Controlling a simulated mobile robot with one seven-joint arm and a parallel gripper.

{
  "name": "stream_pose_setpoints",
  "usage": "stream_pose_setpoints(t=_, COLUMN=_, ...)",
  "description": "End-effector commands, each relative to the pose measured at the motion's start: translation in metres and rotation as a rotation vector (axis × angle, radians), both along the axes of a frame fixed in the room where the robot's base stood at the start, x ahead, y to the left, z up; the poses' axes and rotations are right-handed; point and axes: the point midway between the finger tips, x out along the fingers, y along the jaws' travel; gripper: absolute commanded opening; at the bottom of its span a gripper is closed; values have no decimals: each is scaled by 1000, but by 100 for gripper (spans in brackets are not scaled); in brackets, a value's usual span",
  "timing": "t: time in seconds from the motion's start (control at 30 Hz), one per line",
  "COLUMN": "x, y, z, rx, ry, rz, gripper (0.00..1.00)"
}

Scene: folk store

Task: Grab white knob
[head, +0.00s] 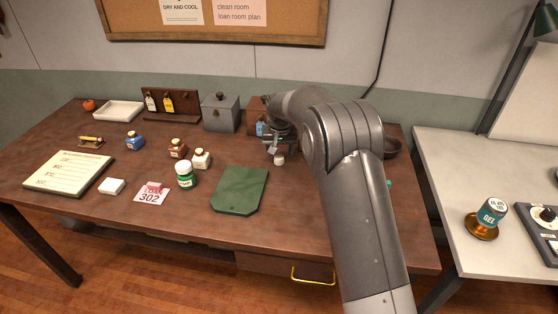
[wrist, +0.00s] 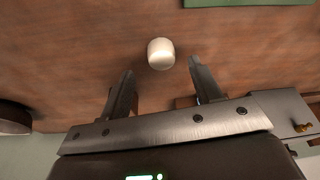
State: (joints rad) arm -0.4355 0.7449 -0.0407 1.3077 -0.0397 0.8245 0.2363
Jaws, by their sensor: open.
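The white knob (head: 279,160) is a small, pale, rounded piece on the brown table, right of the green mat's top edge. In the wrist view the knob (wrist: 161,53) lies just beyond the fingertips, roughly centred between the two fingers. My gripper (wrist: 160,76) is open and empty, with bare table between its fingers. In the head view my gripper (head: 275,148) points down close behind the knob, partly hidden by my arm.
A green mat (head: 240,190) lies in front of the knob. A grey box (head: 220,113) and a wooden box (head: 256,108) stand behind. Several small bottles, including a green jar (head: 185,175), are to the left. A dark bowl (head: 392,148) is to the right.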

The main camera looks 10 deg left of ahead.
Motion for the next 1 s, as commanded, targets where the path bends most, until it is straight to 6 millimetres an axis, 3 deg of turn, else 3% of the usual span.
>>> stream_pose_setpoints(t=0.23, x=11, y=4, z=-35, rx=-1, ry=2, rz=0, gripper=58)
stream_pose_setpoints(t=0.5, x=13, y=4, z=-39, rx=0, ry=0, rz=0, gripper=57)
stream_pose_setpoints(t=1.0, x=13, y=4, z=-39, rx=0, ry=0, rz=0, gripper=17)
